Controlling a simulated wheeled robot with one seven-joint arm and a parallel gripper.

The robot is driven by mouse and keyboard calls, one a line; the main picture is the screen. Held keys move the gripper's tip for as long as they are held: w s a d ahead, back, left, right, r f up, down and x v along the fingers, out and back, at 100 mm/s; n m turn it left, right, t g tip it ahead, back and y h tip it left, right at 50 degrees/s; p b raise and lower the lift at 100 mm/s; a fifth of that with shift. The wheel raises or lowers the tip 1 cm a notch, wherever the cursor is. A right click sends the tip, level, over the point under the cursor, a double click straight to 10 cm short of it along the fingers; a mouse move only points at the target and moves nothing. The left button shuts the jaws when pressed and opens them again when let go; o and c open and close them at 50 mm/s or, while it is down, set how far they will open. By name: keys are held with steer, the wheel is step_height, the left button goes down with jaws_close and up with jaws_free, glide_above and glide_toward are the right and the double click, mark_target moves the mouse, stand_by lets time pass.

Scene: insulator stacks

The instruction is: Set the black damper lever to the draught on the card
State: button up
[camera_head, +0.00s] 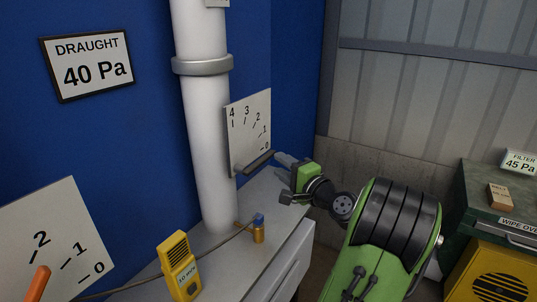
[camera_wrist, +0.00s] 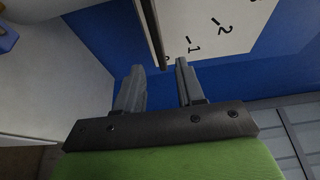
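The framed draught card (camera_head: 92,64) on the blue wall reads 40 Pa. The black damper lever (camera_head: 260,161) is on a white scale plate (camera_head: 246,118) marked 0 to 4, beside a white pipe. It lies low on the scale, pointing near 0. My gripper (camera_head: 283,163) is just to the right of the lever's free end. In the wrist view my gripper (camera_wrist: 159,66) is open, and the lever (camera_wrist: 152,32) comes down from the top with its end between the two fingertips, apart from both. Numbers 1 and 2 show on the plate (camera_wrist: 225,40) there.
An orange lever (camera_head: 37,285) stands before another scale plate (camera_head: 52,235) at lower left. A yellow meter (camera_head: 178,267) and a small brass, blue-topped item (camera_head: 258,231) are on the grey cabinet top (camera_head: 215,262). A FILTER 45 Pa card (camera_head: 519,161) is at right.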

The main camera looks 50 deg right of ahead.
mark_target(270, 157)
steer(key=x, duration=0.6)
steer(key=shift+w+d+p, duration=0.1)
steer(key=shift+w+p, duration=0.25)
steer(key=shift+p, duration=0.05)
jaws_close()
